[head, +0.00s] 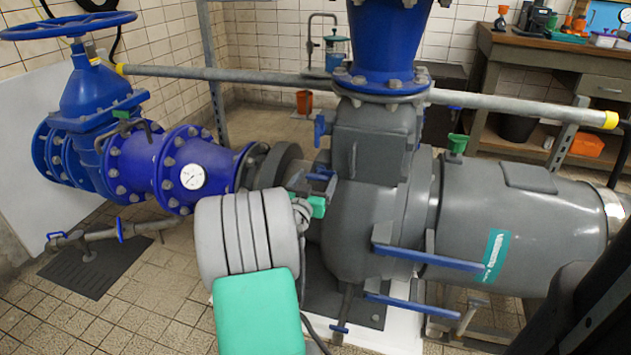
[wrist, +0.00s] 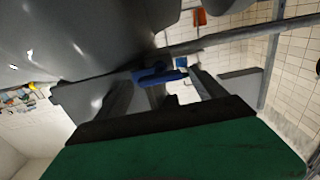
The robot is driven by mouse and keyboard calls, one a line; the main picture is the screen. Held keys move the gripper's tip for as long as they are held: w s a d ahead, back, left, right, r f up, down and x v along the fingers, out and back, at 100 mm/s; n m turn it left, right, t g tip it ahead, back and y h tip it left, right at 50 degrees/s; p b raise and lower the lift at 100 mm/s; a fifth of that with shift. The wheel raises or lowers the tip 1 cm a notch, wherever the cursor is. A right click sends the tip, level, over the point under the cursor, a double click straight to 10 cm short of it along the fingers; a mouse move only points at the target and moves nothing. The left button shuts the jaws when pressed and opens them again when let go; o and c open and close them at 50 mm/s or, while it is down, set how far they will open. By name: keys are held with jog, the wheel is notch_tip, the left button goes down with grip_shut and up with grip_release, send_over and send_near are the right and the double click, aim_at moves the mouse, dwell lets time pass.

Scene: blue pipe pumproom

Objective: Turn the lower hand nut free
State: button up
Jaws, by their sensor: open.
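A blue lower hand nut (head: 321,176) is on the left side of the grey pump casing, partly covered by my gripper (head: 311,188). In the wrist view, a blue hand nut (wrist: 155,76) shows at the far end of my gripper (wrist: 163,88), between its two grey fingers. The fingers are apart. I cannot tell whether either finger touches the nut. A second blue hand nut (head: 320,129) stands higher on the casing. My arm hides part of the pump's lower left side.
The grey pump casing (head: 370,225) is close beside my gripper. A blue valve (head: 92,90) and a pipe with a gauge (head: 192,177) stand at left. Long blue handles (head: 425,258) stick out in front of the pump. A grey rail (head: 240,75) runs behind.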

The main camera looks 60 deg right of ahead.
jog(key=c, duration=1.4)
